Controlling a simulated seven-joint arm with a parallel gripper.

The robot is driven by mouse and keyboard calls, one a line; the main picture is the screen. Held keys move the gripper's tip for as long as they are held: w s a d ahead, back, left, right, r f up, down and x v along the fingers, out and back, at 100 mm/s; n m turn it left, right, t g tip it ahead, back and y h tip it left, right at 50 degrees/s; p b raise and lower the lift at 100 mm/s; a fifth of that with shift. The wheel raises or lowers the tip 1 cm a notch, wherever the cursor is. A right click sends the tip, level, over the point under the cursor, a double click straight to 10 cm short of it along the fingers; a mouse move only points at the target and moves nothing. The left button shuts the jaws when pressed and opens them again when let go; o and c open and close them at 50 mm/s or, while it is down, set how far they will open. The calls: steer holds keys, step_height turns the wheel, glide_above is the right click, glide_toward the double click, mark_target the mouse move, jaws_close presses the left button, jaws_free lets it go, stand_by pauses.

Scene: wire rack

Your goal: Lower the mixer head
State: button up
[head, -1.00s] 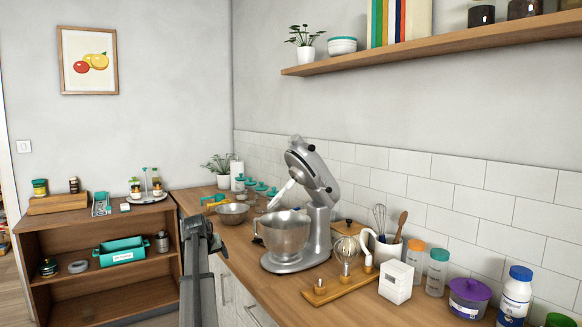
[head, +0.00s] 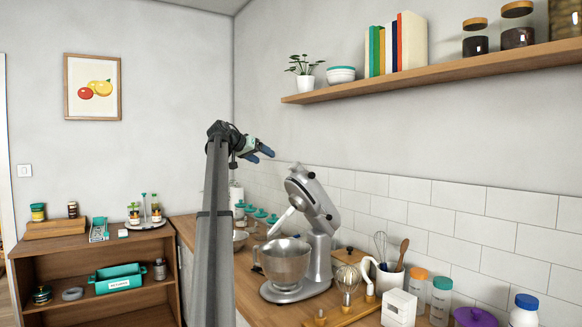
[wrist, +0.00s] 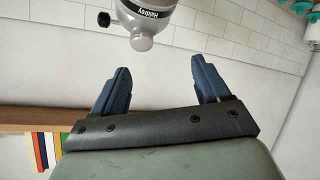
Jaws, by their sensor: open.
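The silver stand mixer (head: 316,255) stands on the wooden counter. Its head (head: 310,198) is tilted up and back, above the metal bowl (head: 284,262). In the wrist view the end of the mixer head (wrist: 145,20), with a dark side knob, shows at the top edge, beyond the fingertips. My gripper (head: 262,154) is raised, above and to the left of the mixer head in the head view, and apart from it. In the wrist view its two blue fingers (wrist: 163,70) are spread wide with nothing between them.
A wooden shelf (head: 440,75) with books and jars hangs on the wall at upper right. A whisk on a wooden stand (head: 347,285), a utensil crock (head: 389,278) and a white box (head: 398,308) stand right of the mixer. The air above the mixer is clear.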

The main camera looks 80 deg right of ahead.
mark_target(293, 166)
steer(key=s+d+f+m, duration=0.1)
steer(key=s+d, duration=0.2)
steer(key=s+d+f+m+g, duration=0.1)
steer(key=s+d, duration=0.2)
steer(key=s+d+f+m, duration=0.2)
steer(key=s+d, duration=0.1)
steer(key=shift+s+d+f+g, duration=0.1)
steer(key=shift+s+d+g, duration=0.1)
steer(key=shift+s+g, duration=0.2)
stand_by(0.4)
steer(key=shift+c, duration=0.4)
